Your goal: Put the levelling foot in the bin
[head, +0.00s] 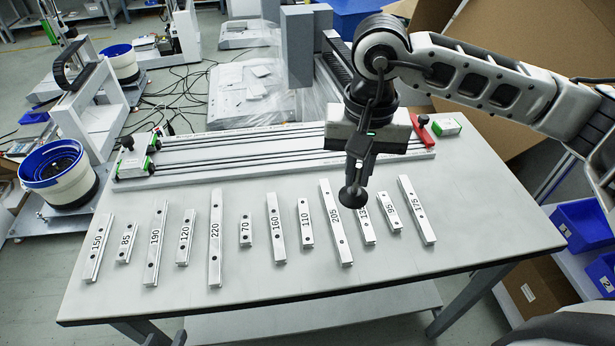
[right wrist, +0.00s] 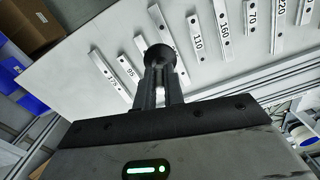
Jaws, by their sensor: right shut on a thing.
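The levelling foot (head: 353,196) is black with a round pad and hangs pad-down above the table. In the right wrist view its dark pad (right wrist: 158,57) sticks out beyond the fingers. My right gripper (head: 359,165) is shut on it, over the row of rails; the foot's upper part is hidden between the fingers. In the right wrist view the fingers (right wrist: 160,88) are close together around it. Blue bins (head: 582,222) stand low at the right, beyond the table edge, with another (head: 603,270) nearer; I cannot tell which is the task's bin. My left gripper is not in view.
The table (head: 330,290) carries a row of numbered metal rails (head: 247,230). A long rail fixture (head: 230,160) lies along the back, with a red-handled part (head: 422,128) at its right end. A blue-rimmed white bucket (head: 62,178) stands left. The table's front strip is clear.

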